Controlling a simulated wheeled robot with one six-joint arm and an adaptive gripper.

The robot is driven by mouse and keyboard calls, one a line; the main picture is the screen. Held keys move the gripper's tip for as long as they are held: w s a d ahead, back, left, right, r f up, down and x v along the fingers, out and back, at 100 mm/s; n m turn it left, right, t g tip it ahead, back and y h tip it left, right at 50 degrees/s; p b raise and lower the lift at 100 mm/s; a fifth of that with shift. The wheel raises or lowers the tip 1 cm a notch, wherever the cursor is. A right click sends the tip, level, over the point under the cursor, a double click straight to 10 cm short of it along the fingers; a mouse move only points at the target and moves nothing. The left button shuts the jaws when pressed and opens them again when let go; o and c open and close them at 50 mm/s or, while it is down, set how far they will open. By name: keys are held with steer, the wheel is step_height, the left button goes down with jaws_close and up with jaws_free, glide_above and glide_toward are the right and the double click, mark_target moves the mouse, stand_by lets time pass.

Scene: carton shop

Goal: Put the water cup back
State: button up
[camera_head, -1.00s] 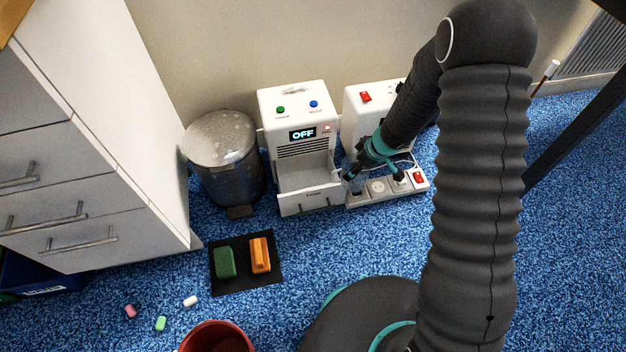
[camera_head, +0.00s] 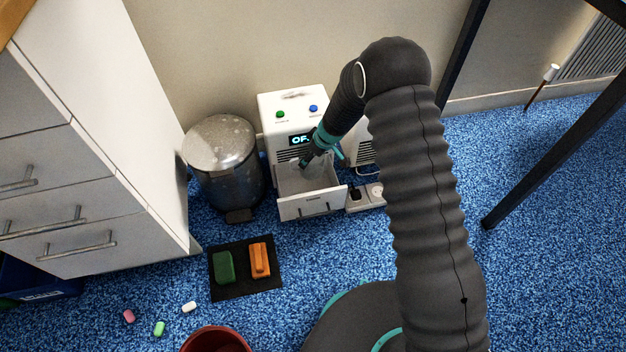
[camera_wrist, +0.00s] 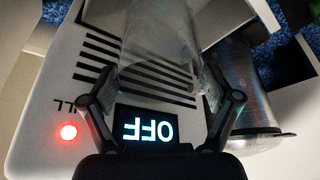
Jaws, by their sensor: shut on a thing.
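A clear, see-through cup (camera_wrist: 160,38) is between the fingers of my gripper (camera_wrist: 160,88) in the wrist view. My gripper is shut on it. In the head view my gripper (camera_head: 309,160) is in front of the white machine (camera_head: 282,104), above its pulled-out drawer (camera_head: 297,208). The machine has a display reading OFF (camera_wrist: 149,128), partly covered by my gripper in the head view. The cup is hard to make out in the head view, and I cannot tell whether it touches the drawer.
A metal bin (camera_head: 222,165) stands left of the machine. A second white unit (camera_head: 362,150) and a socket strip (camera_head: 367,196) are at its right, partly behind my arm. A black mat (camera_head: 243,285) holds a green and an orange block. White drawers (camera_head: 75,190) stand at left.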

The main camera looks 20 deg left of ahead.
mark_target(322, 166)
step_height(322, 166, down, 13)
steer(key=b, duration=0.4)
steer(key=shift+r, duration=0.15)
steer(key=o, duration=1.5)
steer(key=p+v, duration=0.3)
steer(key=v, duration=0.9)
steer(key=shift+r, duration=0.1)
